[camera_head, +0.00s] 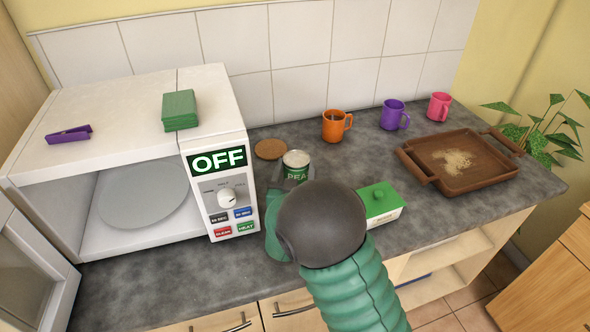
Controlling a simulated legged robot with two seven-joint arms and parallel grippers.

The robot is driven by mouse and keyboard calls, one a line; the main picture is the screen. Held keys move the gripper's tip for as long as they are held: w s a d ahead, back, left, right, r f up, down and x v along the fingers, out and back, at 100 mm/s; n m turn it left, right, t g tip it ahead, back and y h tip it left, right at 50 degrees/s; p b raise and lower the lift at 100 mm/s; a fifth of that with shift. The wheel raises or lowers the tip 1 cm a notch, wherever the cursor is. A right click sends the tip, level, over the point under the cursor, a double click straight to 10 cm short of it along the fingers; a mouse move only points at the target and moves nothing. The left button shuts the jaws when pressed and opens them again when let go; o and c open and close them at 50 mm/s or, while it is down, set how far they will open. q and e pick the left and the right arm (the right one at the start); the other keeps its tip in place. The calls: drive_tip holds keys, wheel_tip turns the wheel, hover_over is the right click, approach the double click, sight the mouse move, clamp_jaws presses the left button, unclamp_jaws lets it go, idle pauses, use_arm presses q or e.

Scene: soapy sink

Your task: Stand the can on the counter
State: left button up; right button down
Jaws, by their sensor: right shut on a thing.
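The can (296,161) has a pale metal top and a green label with the letters "PEA". It looks upright, just right of the microwave, over the grey counter (350,160). My right gripper (295,177) is shut on the can. Grey finger parts show at the can's sides, and my dark wrist and green arm cover the rest of the gripper. The can's base is hidden, so I cannot tell whether it touches the counter. My left gripper is not in view.
A cork coaster (270,149), orange mug (335,126), purple mug (393,115), pink mug (438,106), brown tray (470,182) and green-lidded box (381,202) are nearby.

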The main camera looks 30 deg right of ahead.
drive_tip(key=c, duration=0.6)
unclamp_jaws()
drive_tip(key=shift+f, duration=0.1)
drive_tip(key=o, duration=0.3)
drive_tip(key=shift+a, duration=0.3)
drive_tip(key=v, duration=1.2)
drive_tip(key=shift+r, duration=0.25)
